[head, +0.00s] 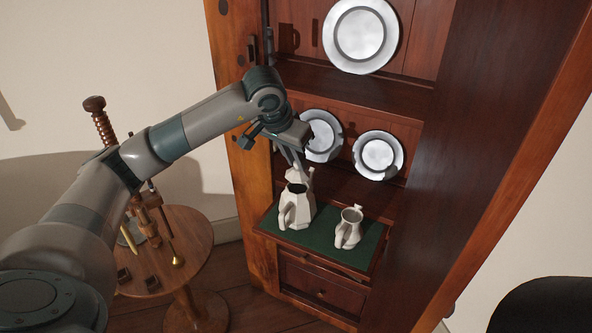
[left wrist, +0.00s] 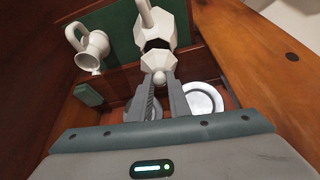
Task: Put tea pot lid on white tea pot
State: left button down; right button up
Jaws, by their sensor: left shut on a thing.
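The white faceted tea pot (head: 297,211) stands upright on the green-topped shelf board, and its dark opening shows uncovered. It also shows in the left wrist view (left wrist: 153,22). My left gripper (head: 298,166) is above and slightly behind the pot. It is shut on the white tea pot lid (head: 299,178), which also shows between the fingertips in the left wrist view (left wrist: 159,62). The lid is close to the opening but off to its far side; I cannot tell whether it touches the rim. My right gripper is in neither view.
A smaller white jug (head: 348,229) stands right of the pot on the green board (head: 325,240). Pewter plates (head: 378,155) lean at the back of the shelf, close behind my gripper. The cabinet's wooden side post (head: 252,190) is on the left. A round wooden table (head: 190,245) stands left.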

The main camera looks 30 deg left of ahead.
aim_at(295, 170)
pick_arm(q)
jog(key=shift+f, duration=0.1)
jog(key=shift+f, duration=0.25)
jog(key=shift+f+p, duration=0.3)
jog(key=shift+f, duration=1.35)
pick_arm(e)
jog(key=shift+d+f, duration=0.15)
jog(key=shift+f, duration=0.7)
pick_arm(q)
jog(key=shift+f, duration=0.1)
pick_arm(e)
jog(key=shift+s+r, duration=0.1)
